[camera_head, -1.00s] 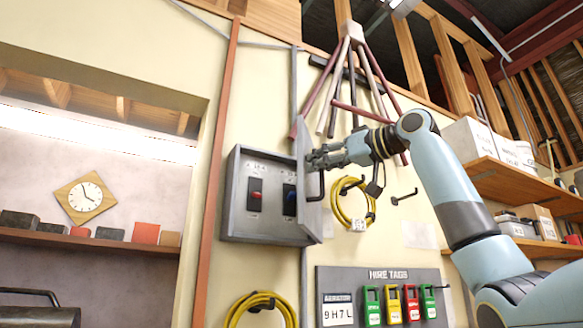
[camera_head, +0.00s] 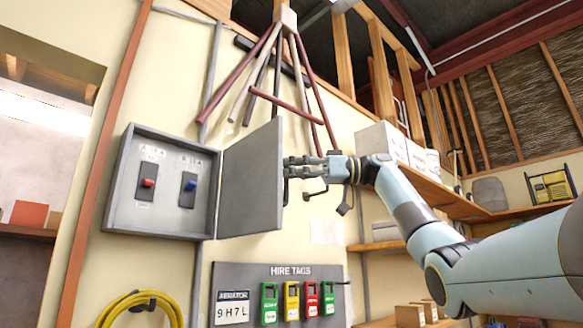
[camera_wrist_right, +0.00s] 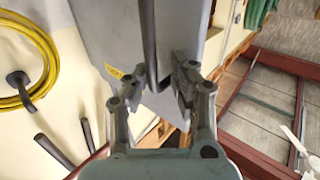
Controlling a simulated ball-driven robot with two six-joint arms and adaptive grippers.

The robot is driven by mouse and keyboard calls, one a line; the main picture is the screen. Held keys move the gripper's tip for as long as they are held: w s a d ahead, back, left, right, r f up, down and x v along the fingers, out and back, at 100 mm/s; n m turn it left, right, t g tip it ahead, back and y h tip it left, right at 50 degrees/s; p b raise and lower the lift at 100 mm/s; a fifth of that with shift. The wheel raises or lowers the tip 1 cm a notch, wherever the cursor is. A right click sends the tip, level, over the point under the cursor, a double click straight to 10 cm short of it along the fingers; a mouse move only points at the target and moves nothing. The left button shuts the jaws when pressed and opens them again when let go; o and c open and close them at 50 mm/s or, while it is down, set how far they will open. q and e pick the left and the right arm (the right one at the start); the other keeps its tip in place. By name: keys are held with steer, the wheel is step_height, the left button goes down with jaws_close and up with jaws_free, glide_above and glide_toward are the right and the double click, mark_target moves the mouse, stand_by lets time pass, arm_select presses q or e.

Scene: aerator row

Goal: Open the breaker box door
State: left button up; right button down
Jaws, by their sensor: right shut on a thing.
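The grey breaker box (camera_head: 160,226) hangs on the wall at the left in the head view. Its door (camera_head: 252,185) stands wide open, swung out to the right of the box. Inside show a red switch and a blue switch. My right gripper (camera_head: 288,168) is at the door's outer face, at its free edge. In the right wrist view, the gripper (camera_wrist_right: 160,85) is shut on the dark door handle (camera_wrist_right: 150,50), with the grey door panel (camera_wrist_right: 115,30) behind it. My left gripper is not in view.
A hire tags board (camera_head: 240,270) with several coloured tags hangs below the door. Yellow cable coils hang on the wall, one at the lower left (camera_head: 110,312). Reddish poles (camera_head: 316,95) hang above the door. Shelves with boxes (camera_head: 385,140) stand at the right.

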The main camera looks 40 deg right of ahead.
steer(key=shift+w+d+r, duration=0.15)
steer(key=shift+d+r, duration=0.05)
steer(key=shift+d, duration=0.05)
steer(key=c, duration=1.4)
jaws_free()
steer(key=shift+w+a, duration=0.1)
steer(key=shift+w+a+f, duration=0.15)
steer(key=shift+w+a, duration=0.05)
steer(key=shift+w, duration=0.1)
steer(key=shift+s, duration=0.1)
steer(key=shift+d+f, duration=0.1)
steer(key=shift+d, duration=0.05)
steer(key=v, duration=1.2)
steer(key=shift+s, duration=0.1)
